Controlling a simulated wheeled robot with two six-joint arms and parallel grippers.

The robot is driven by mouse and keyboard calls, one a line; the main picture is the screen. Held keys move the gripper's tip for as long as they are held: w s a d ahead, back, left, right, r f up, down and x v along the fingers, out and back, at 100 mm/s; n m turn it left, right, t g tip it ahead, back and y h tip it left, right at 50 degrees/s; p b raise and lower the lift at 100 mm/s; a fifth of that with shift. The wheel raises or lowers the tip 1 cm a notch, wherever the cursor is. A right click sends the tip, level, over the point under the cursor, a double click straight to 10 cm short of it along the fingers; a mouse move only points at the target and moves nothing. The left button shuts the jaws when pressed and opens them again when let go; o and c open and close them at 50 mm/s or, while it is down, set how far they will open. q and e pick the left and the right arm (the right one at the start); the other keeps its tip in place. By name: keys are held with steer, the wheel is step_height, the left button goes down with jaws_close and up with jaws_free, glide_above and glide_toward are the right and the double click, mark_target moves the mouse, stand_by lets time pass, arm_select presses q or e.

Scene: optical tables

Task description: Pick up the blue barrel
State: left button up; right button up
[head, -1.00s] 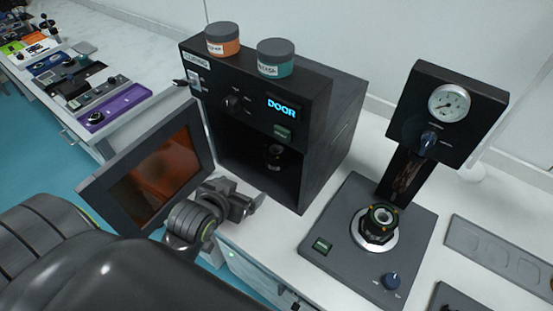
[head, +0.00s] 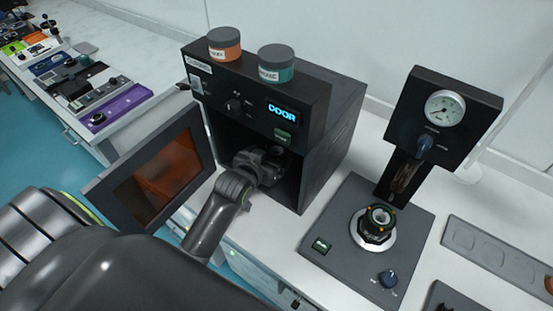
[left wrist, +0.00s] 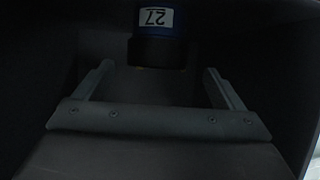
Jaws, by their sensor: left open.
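The blue barrel (left wrist: 157,25) shows at the top middle of the left wrist view. It has a white label marked 27, upside down in that view, and a black end. My left gripper (left wrist: 158,78) is open, its two fingers spread to either side of the line to the barrel. The fingertips look short of the barrel or just at its end; I see no contact. In the head view my left gripper (head: 265,157) reaches inside the dark chamber of the black oven-like box (head: 330,140) and hides the barrel there. My right gripper is not in view.
The box's door (head: 155,170) stands open at left. Chamber walls enclose my gripper closely. An orange jar (head: 224,46) and a teal jar (head: 276,66) stand on top. A press-like device (head: 350,200) with a gauge stands at right, near a grey tray (head: 490,255).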

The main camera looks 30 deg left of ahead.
mark_target(276, 150)
arm_select(q)
steer(key=shift+r+p+x, duration=0.2)
steer(key=shift+p+x, duration=0.6)
steer(key=shift+x, duration=2.4)
steer(key=shift+w+d, duration=0.1)
steer(key=shift+d, duration=0.1)
steer(key=c, duration=1.2)
steer(key=shift+c, duration=0.2)
steer(key=shift+r, duration=0.2)
